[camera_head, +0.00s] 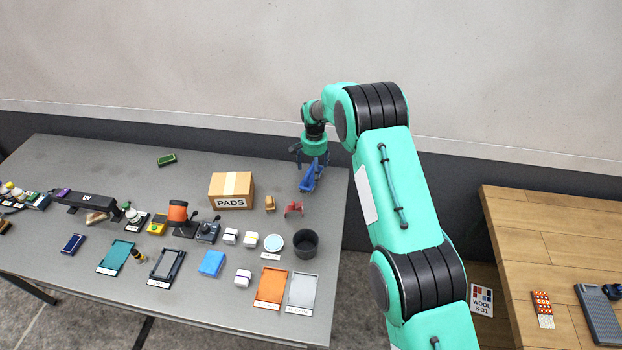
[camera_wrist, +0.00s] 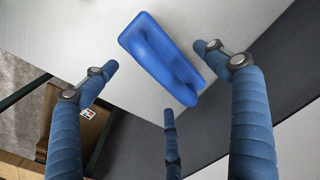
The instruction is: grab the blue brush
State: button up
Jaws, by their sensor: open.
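The blue brush (camera_head: 311,179) lies near the far right corner of the grey table. In the wrist view the blue brush (camera_wrist: 160,58) shows as a long block with a raised grip, lying slantwise. My gripper (camera_head: 311,158) is directly over it, fingers pointing down. In the wrist view my gripper (camera_wrist: 155,58) is open, its three blue-grey fingers spread around the brush. A gap shows between the brush and the left and right fingertips. I cannot tell how high the fingertips are above the table. The fingers partly hide the brush in the head view.
A red clamp-like thing (camera_head: 293,208), a small tan block (camera_head: 270,203) and a PADS box (camera_head: 231,188) are left of the brush. A black cup (camera_head: 305,243) stands nearer. The table's right edge is close; a wooden table (camera_head: 550,240) is beyond a gap.

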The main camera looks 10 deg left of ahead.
jog(key=shift+f, duration=2.25)
jog(key=c, duration=1.4)
jog(key=shift+o, duration=0.2)
jog(key=shift+r, duration=0.15)
jog(key=shift+r, duration=1.65)
jog(key=s+d, duration=0.2)
jog(key=s, duration=0.3)
jog(key=s+d+r, duration=0.1)
jog(key=s+d, duration=0.1)
jog(key=s, duration=0.3)
jog(key=s+d, duration=0.1)
jog(key=s, duration=0.3)
jog(key=shift+s+d+r, duration=0.2)
jog(key=shift+s+d, duration=0.2)
